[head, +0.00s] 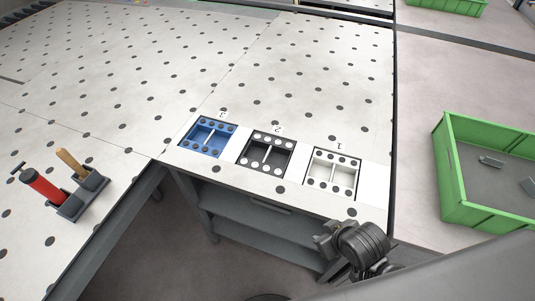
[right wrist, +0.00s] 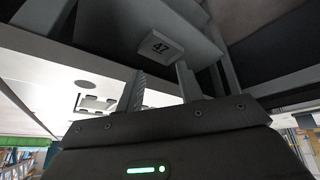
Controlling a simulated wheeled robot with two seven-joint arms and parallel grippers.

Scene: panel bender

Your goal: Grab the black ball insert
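Three inserts sit in a row near the table's front corner in the head view. The black insert (head: 266,151), with light round spots along two sides, is in the middle by the number 2. A blue insert (head: 208,137) is to its left and a white insert with dark spots (head: 332,173) to its right. My right gripper (head: 325,243) is in front of the table edge, below the white insert and apart from all three. In the right wrist view its two fingers (right wrist: 160,83) stand apart with nothing between them. My left gripper is not in view.
A green bin (head: 455,172) with grey parts stands on the right. A red-handled tool (head: 42,186) and a wooden-handled one (head: 70,162) stand in dark holders at left. Grey shelves (head: 260,228) are below the table. The perforated tabletop (head: 290,70) behind the inserts is clear.

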